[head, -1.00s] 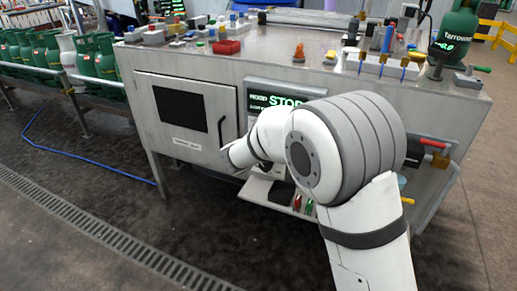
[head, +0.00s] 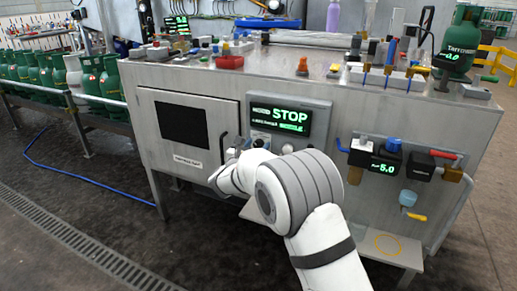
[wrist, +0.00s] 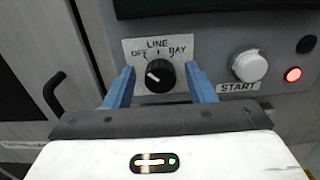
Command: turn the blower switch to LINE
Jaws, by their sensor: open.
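The blower switch (wrist: 159,77) is a round black knob on a label plate reading OFF, LINE and BAY, in the middle of the wrist view. LINE is at the top, OFF at upper left, BAY at upper right. The knob's white mark slants to the upper left, towards OFF. My gripper (wrist: 159,69) is open, with one blue finger on each side of the knob. I cannot tell whether either finger touches it. In the head view my gripper (head: 238,150) is at the panel below the STOP display (head: 279,118), and the switch is hidden there.
Right of the switch are a white START button (wrist: 249,66) and a red lit lamp (wrist: 293,74). The cabinet door's dark handle (wrist: 54,92) stands out at the left. A shelf (head: 392,246) juts out low on the right of the cabinet.

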